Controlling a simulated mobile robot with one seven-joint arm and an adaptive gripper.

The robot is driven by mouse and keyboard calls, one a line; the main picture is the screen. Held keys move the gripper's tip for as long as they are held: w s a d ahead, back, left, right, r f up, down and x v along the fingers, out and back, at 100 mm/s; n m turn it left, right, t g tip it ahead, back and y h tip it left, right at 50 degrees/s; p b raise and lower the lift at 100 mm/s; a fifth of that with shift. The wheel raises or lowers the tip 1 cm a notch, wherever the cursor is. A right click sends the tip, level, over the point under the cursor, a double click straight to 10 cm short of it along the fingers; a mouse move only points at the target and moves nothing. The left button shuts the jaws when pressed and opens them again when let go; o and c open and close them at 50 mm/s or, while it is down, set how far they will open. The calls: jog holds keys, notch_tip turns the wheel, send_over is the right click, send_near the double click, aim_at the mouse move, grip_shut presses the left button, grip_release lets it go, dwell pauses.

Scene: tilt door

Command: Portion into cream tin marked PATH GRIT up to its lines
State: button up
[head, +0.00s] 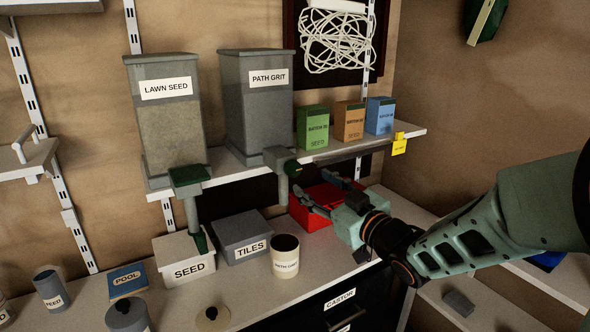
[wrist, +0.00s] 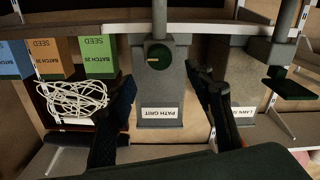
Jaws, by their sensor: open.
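The cream tin (head: 286,262) stands on the bench, with its open top showing a dark inside and a small label facing front; its fill lines and contents cannot be made out. Above it on the shelf is the grey PATH GRIT hopper (head: 258,115). My gripper (head: 314,186) is open and empty, right of the spout. In the upside-down wrist view the hopper (wrist: 172,90) and knob (wrist: 159,56) lie between the spread fingers, apart from them.
The LAWN SEED hopper (head: 165,120) has a spout over the SEED box (head: 184,265). A grey TILES box (head: 240,240) stands left of the tin. A red bin (head: 312,215) sits behind my gripper. Several seed boxes (head: 350,122) stand on the shelf.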

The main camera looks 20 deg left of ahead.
aim_at(295, 170)
jog(key=x, duration=1)
jog(key=shift+d, duration=0.1)
jog(key=shift+c, duration=0.5)
jog(key=c, duration=1.1)
